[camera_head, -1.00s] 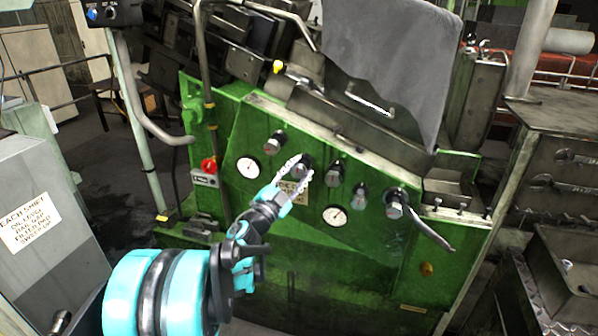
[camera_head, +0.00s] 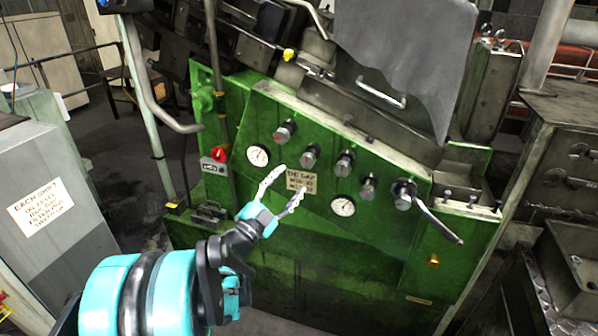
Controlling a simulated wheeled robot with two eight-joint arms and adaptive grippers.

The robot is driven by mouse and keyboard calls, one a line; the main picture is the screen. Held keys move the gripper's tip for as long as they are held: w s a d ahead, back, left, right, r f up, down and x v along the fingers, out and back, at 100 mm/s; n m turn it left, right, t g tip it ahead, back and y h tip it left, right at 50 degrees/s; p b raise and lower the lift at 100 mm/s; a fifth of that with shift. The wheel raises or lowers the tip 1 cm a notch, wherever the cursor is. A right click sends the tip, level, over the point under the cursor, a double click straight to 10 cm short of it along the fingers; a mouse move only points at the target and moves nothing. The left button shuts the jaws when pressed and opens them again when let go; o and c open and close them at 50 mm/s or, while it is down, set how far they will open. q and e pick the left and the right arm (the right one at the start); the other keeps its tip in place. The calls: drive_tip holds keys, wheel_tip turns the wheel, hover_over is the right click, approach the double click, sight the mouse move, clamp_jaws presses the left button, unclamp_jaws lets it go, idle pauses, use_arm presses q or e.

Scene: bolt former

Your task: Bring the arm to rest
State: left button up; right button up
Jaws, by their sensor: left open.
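My left gripper (camera_head: 282,190) is open and empty in the head view, its two pale fingers spread. It is in front of the green machine panel (camera_head: 330,240), next to the lower left edge of a small label plate (camera_head: 302,181). A row of several dark knobs (camera_head: 310,154) crosses the panel above the gripper, and in the picture the fingertips lie below them. Whether the fingers touch the panel cannot be told. My right gripper is not in view.
Two round gauges, one at upper left (camera_head: 258,155) and one at lower right (camera_head: 343,205), flank the label. A lever (camera_head: 437,222) sticks out at the panel's right. A red switch (camera_head: 218,154) is at the left. A grey cabinet (camera_head: 50,215) stands at far left, a metal bin (camera_head: 572,270) at far right.

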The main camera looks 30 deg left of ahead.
use_arm(q)
drive_tip(key=shift+v, duration=1)
drive_tip(key=s+d+f+n+g, duration=0.5)
drive_tip(key=s+d+f+g, duration=0.2)
drive_tip(key=d, duration=0.4)
drive_tip(key=s+d+f+n+g+y, duration=0.1)
drive_tip(key=s+d+f+n+g, duration=0.4)
drive_tip(key=d, duration=0.6)
drive_tip(key=s+f+g, duration=0.2)
drive_tip(key=s+f, duration=0.1)
drive_tip(key=s, duration=0.1)
drive_tip(key=shift+s+f, duration=0.3)
drive_tip(key=shift+s, duration=0.05)
